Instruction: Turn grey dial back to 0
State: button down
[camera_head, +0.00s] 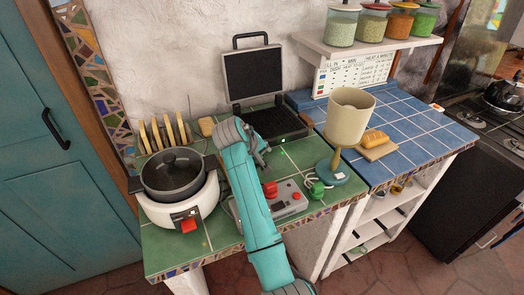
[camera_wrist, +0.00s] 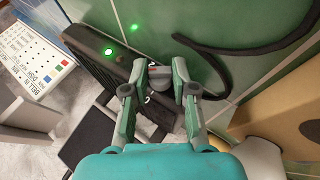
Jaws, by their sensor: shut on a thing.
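The grey dial (camera_wrist: 160,82) shows between my gripper's fingertips in the wrist view, at the front of the dark grill's base. My gripper (camera_wrist: 161,74) is shut on it, with one finger on each side. The fingers cover much of the dial, and I cannot read a mark or number on it. The black grill (camera_head: 267,118) stands with its lid open on the green tiles in the head view. A green light (camera_wrist: 108,52) glows on its front edge. My arm hides the dial in the head view.
A white cooker with a dark pot (camera_head: 172,176) stands left of my arm. A grey box with red buttons (camera_head: 289,199) lies right of it. A cream container on a teal stand (camera_head: 348,118) is further right. A dark cable (camera_wrist: 236,48) lies near my fingers.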

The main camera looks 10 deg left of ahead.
dwell(0.3)
jog(key=c, duration=0.9)
grip_release()
